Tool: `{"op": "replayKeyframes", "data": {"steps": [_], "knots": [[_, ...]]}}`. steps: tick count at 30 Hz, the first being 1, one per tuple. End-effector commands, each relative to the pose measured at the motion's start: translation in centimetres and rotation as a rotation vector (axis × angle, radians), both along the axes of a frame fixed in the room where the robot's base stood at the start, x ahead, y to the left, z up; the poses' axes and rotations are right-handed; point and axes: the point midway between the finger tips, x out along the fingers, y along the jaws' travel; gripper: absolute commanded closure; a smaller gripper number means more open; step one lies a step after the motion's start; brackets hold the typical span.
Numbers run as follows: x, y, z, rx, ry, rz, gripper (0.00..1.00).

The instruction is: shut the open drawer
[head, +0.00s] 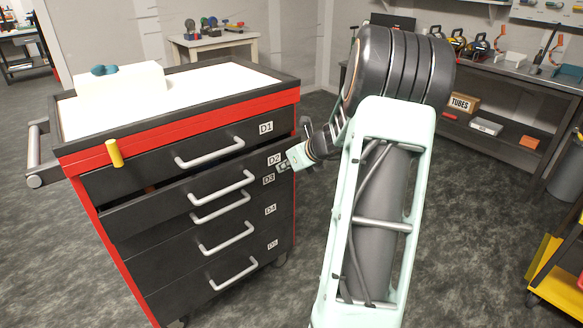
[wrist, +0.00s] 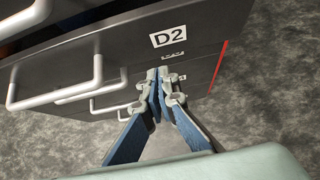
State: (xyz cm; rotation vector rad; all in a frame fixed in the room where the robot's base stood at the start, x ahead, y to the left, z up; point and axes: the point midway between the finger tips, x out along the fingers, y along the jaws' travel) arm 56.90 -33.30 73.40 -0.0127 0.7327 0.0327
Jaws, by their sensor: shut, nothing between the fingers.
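The open drawer is D2 (head: 150,206), in a red and black tool cabinet (head: 190,128). Its dark front stands out from the cabinet, and a gap shows above it on the left. It has a pale bar handle (head: 222,186). In the wrist view the D2 front (wrist: 122,48) fills the upper part, with its label above my fingertips. My gripper (wrist: 160,84) is shut and empty, at the lower right part of the D2 front. I cannot tell whether it touches. In the head view my gripper (head: 284,166) is at the drawer's right end.
Drawers D1 (head: 225,135), D3, D4 and D5 (head: 200,296) look shut. A yellow cylinder (head: 115,153) sits at D1's upper left. A white block (head: 120,88) stands on the cabinet top. A side handle (head: 36,155) juts out left. Grey floor (head: 300,255) is clear to the cabinet's right.

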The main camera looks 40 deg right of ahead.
Motion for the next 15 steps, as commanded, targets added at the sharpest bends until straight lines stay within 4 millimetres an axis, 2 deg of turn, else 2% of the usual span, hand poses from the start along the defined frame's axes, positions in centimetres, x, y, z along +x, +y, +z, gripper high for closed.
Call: {"op": "replayKeyframes", "data": {"steps": [2, 6, 9, 15], "knots": [[1.2, 0.2, -1.4, 0.003, 0.0, 0.002, 1.0], [3.4, 0.2, -0.9, -0.001, -0.001, 0.002, 1.0], [4.3, 0.2, -0.8, -0.001, -0.001, 0.001, 1.0], [4.9, 0.1, -0.8, 0.0, -0.001, -0.001, 1.0]]}}
